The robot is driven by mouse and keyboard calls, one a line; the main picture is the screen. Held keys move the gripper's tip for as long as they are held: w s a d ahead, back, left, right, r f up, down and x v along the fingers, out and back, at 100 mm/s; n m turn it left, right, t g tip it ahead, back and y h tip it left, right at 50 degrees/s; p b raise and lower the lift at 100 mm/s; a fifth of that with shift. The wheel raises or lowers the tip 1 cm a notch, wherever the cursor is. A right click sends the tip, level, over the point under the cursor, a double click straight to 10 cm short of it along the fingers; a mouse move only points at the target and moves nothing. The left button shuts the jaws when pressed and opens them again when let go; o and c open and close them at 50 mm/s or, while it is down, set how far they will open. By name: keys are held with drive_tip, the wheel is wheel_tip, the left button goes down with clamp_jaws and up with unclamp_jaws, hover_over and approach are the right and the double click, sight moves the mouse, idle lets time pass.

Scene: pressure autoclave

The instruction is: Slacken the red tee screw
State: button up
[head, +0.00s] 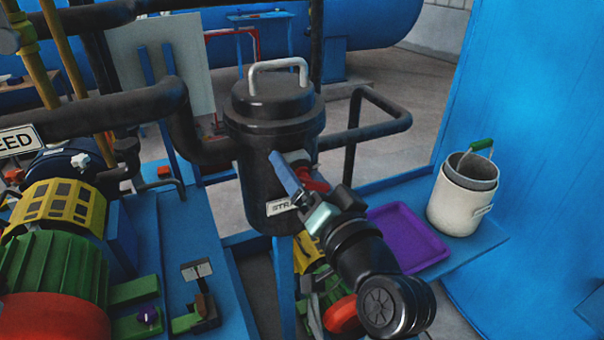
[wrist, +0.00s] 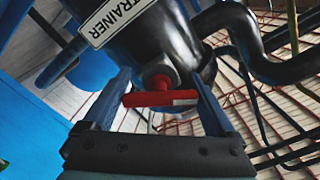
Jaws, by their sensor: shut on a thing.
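My gripper is shut on the crossbar. In the head view, part of the red tee screw (head: 317,181) shows on the right side of the strainer vessel (head: 272,125), beside one blue finger. My wrist hides the rest, and the other finger cannot be made out.
A purple tray (head: 408,238) and a white bucket (head: 462,197) with a green-gripped handle stand on the blue ledge at right. A black pipe (head: 375,130) runs right of the vessel. A green and red motor (head: 55,285) stands at left. A blue wall (head: 530,150) closes the right side.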

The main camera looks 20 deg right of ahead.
drive_tip(key=shift+f, duration=0.15)
drive_tip(key=o, duration=1)
drive_tip(key=s+b, duration=0.1)
drive_tip(key=s, duration=1.2)
drive_tip(key=shift+d, duration=0.2)
drive_tip(key=w+a+r+n+t, duration=0.2)
drive_tip(key=w+a+r, duration=0.15)
drive_tip(key=r, duration=0.55)
drive_tip(key=w+a+r+n+t, duration=0.25)
drive_tip(key=a+r, duration=0.25)
drive_tip(key=r, duration=0.4)
drive_tip(key=s+a+r+n+t, duration=0.2)
drive_tip(key=s+a+r, duration=0.15)
drive_tip(key=r, duration=0.25)
drive_tip(key=s+a+r+n+t, duration=0.1)
drive_tip(key=s+a+r+t, duration=0.2)
drive_tip(key=a+r, duration=0.3)
drive_tip(key=shift+h, duration=0.3)
drive_tip(key=r+p, duration=0.4)
drive_tip(key=r, duration=0.1)
drive_tip(key=r+p, duration=0.4)
drive_tip(key=r, duration=0.1)
drive_tip(key=d+r+p, duration=0.1)
drive_tip(key=r+p, duration=0.4)
drive_tip(key=shift+d, duration=0.1)
